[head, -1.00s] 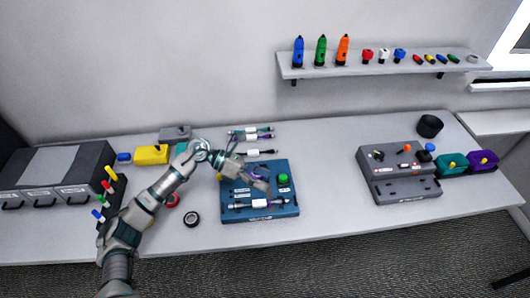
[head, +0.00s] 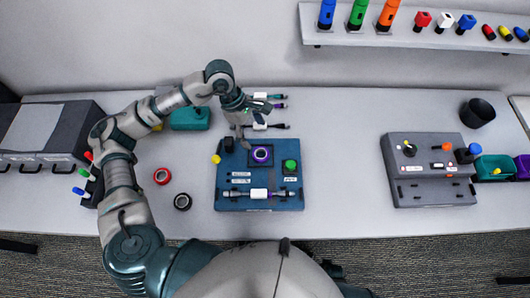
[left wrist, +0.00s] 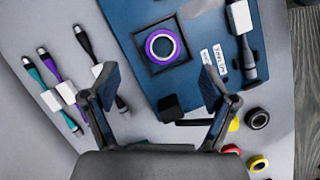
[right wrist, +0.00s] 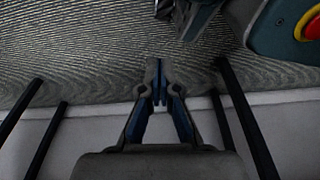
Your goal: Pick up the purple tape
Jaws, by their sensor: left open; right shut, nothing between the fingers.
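The purple tape (head: 261,154) is a small ring lying in a dark square recess of the blue board (head: 228,200). The left wrist view shows the tape (left wrist: 163,46) ahead of my left gripper, flat in its square frame. My left gripper (head: 249,118) is open and empty, above and just behind the board's far edge; its fingers (left wrist: 158,92) point toward the board and do not touch the tape. My right gripper (right wrist: 156,78) is shut and empty, over the floor by the table edge in the right wrist view.
A cable (head: 258,194) lies across the board's front, with a green button (head: 291,166) at its right. Several cables lie behind the board. Red (head: 162,176) and black (head: 183,201) tapes lie to its left. A grey device (head: 430,165) stands right, with clear table between.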

